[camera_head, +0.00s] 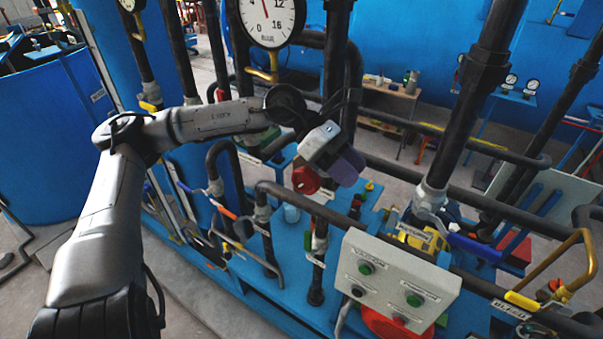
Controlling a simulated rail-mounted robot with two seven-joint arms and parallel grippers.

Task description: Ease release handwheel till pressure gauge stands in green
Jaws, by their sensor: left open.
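A large white pressure gauge (272,18) is at the top, cut off by the frame edge. Its thin needle points roughly upward, and I cannot make out a green band. A small red round handle or wheel (305,181) shows just below and left of my left gripper (334,172). The gripper is open, with a purple finger part to the right. I cannot tell whether it touches the red part. A bigger red handwheel (384,323) is partly hidden behind the control box at the bottom. I cannot tell which is the release wheel. My right gripper is not in view.
A grey control box (400,280) with green and dark buttons stands at lower right. Dark pipes (480,90) and valves with yellow, blue and orange levers crowd the blue base (290,235). A wooden bench (392,88) is behind. Grey floor shows at lower left.

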